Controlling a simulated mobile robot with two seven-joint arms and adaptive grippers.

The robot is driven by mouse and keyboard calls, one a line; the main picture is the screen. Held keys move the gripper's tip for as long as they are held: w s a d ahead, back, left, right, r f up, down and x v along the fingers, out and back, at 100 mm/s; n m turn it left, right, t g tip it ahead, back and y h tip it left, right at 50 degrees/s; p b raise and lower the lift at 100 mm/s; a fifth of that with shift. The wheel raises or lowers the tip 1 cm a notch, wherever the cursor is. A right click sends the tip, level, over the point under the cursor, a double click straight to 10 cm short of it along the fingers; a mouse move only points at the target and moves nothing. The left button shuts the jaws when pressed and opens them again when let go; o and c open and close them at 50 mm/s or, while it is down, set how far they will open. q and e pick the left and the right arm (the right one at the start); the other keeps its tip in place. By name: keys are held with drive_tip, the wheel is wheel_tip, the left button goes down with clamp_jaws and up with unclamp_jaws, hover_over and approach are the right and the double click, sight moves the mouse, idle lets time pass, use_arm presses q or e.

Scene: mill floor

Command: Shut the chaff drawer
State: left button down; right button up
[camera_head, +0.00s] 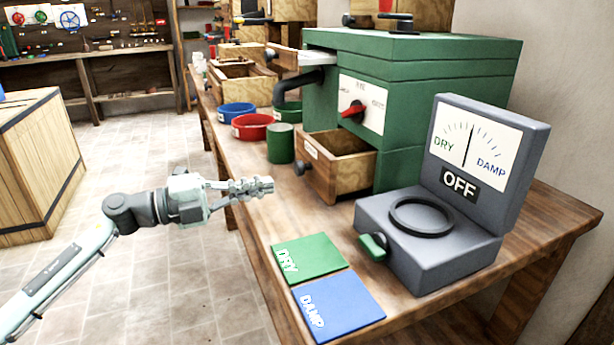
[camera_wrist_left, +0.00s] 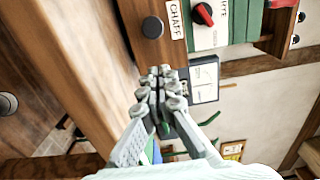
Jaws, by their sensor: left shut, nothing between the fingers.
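The chaff drawer (camera_head: 338,163) is a wooden drawer with a dark round knob, low in the green machine (camera_head: 425,85). It stands pulled out over the bench, its inside open to view and seemingly empty. In the left wrist view, its front with the CHAFF label (camera_wrist_left: 176,17) and the knob (camera_wrist_left: 152,27) is at the top. My left gripper (camera_head: 268,186) is shut and empty, in front of the drawer near the bench's front edge, clear of the knob. My right gripper is not in view.
A green cup (camera_head: 281,143), a red bowl (camera_head: 252,126) and a blue bowl (camera_head: 236,113) stand left of the drawer. Green DRY (camera_head: 308,257) and blue DAMP (camera_head: 340,306) mats lie in front. A grey meter reading OFF (camera_head: 430,240) stands at right.

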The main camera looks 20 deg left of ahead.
sight(320, 174)
use_arm(q)
drive_tip(key=p+x, duration=0.1)
drive_tip(key=x, duration=0.7)
drive_tip(key=shift+r, duration=0.1)
drive_tip(key=shift+w+d, duration=0.4)
drive_tip(key=shift+w, duration=0.1)
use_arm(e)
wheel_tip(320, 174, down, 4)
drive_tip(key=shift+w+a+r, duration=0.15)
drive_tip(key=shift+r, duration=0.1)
use_arm(q)
drive_tip(key=shift+w, duration=0.1)
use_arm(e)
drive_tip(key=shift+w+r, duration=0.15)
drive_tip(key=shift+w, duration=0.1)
